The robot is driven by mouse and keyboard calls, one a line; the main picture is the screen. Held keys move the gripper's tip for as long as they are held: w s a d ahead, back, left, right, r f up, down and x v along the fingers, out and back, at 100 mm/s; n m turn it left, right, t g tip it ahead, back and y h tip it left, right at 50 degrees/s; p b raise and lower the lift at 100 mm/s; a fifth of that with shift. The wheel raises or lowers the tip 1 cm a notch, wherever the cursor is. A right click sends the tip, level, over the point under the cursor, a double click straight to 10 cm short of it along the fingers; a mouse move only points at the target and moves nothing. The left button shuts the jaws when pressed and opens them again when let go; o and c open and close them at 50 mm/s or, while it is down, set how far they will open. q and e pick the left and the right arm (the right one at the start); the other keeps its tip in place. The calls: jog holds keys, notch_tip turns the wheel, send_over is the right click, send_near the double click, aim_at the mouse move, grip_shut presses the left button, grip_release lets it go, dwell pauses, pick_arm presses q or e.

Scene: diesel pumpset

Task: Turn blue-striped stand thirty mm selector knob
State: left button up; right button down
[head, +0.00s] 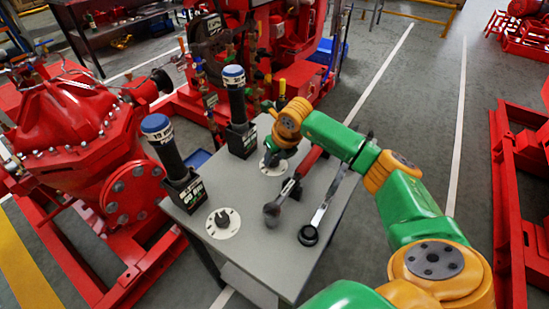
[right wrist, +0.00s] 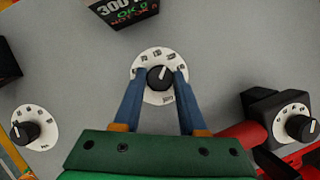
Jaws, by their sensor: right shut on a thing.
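Two dark stands with blue caps and white bands are on the grey table: a front-left one (head: 166,150) and a farther one (head: 237,110). My right gripper (head: 272,157) is at a white dial plate (head: 277,170) beside the farther stand. In the right wrist view, my right gripper's blue fingers (right wrist: 160,76) are on both sides of a black selector knob (right wrist: 160,78) with a white pointer line, shut on it. In the head view the gripper mostly hides this knob. My left gripper is not in view.
Another dial with a knob (head: 223,221) is at the front of the table (head: 245,255). A red-handled tool (head: 272,212) and a ratchet-like tool (head: 309,234) lie to the right of the dials. A red pump (head: 80,135) stands left of the table.

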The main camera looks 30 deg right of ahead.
jog(key=n+y+b, duration=0.1)
jog(key=n, duration=0.1)
jog(key=shift+d+n, duration=0.15)
jog(key=shift+n, duration=0.15)
jog(key=n+y, duration=0.1)
jog(key=n, duration=0.1)
jog(key=shift+n+b, duration=0.4)
jog(key=n+g+y, duration=0.1)
jog(key=n, duration=0.2)
jog(key=shift+w+d+b, duration=0.1)
jog(key=shift+b, duration=0.25)
jog(key=shift+n+g+y+b, duration=0.5)
jog(key=shift+n+y, duration=0.1)
jog(key=shift+n, duration=1.2)
jog(key=shift+c, duration=2.3)
grip_release()
